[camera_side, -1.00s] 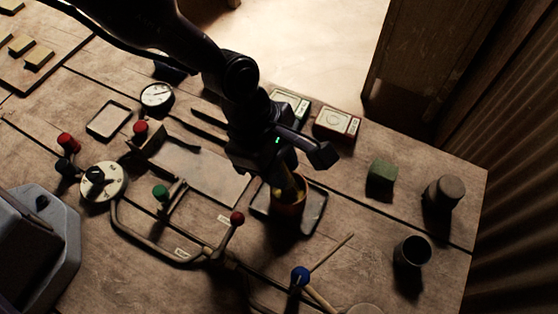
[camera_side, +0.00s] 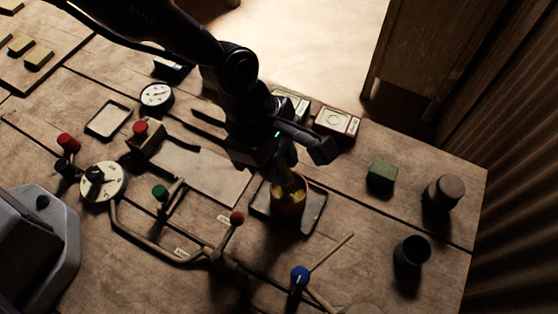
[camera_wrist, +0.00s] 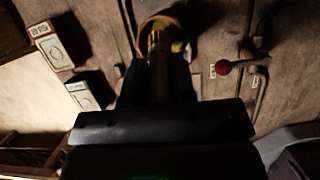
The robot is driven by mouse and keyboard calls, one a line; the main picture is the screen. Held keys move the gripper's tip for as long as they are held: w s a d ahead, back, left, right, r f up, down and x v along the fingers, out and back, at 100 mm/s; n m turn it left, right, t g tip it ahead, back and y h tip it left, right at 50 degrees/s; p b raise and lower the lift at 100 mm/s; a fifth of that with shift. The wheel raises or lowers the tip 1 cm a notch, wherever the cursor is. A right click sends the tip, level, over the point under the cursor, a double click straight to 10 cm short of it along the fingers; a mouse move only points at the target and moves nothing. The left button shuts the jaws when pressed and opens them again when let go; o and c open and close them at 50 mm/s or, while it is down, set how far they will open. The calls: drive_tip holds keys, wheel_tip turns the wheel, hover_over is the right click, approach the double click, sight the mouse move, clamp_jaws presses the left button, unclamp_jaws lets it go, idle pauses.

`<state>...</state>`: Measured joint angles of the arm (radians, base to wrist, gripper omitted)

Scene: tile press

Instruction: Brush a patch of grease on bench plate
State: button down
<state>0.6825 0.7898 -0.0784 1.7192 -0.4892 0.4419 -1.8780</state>
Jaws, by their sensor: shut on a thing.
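My gripper (camera_side: 288,172) points down over an orange-brown pot (camera_side: 290,208) on a dark tray. In the wrist view, my gripper (camera_wrist: 158,88) is shut on a yellowish upright thing, apparently the brush (camera_wrist: 158,68). It reaches to the pot, whose round rim (camera_wrist: 146,21) shows at the top. The brush's lower end is hidden in shadow, so I cannot tell how deep it sits. The flat grey bench plate (camera_side: 210,178) lies left of the pot. I cannot make out a grease patch on it.
The dark tray (camera_side: 317,212) surrounds the pot's base. A red-knobbed lever (camera_side: 237,218) and a curved rail (camera_side: 150,244) stand left of it. A blue-headed tool (camera_side: 300,276) lies in front. A green block (camera_side: 382,173) and dark cups (camera_side: 411,251) stand right, with clear wood between.

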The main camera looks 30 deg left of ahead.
drive_tip(key=shift+r, duration=2.95)
drive_tip(key=w+a+r, duration=0.1)
drive_tip(key=w+a, duration=0.4)
drive_tip(key=a, duration=0.3)
drive_tip(key=w+a+r, duration=0.1)
drive_tip(key=w+a, duration=0.4)
drive_tip(key=a, duration=0.3)
drive_tip(key=s+a+r+m+g+y, duration=0.1)
drive_tip(key=s+a+m+g+y, duration=0.1)
drive_tip(key=a+m, duration=0.7)
drive_tip(key=s+a+m+g+y, duration=0.2)
drive_tip(key=s+a+m, duration=0.2)
drive_tip(key=a+m, duration=0.5)
drive_tip(key=shift+a+r, duration=0.35)
drive_tip(key=shift+a, duration=0.2)
drive_tip(key=shift+s, duration=0.1)
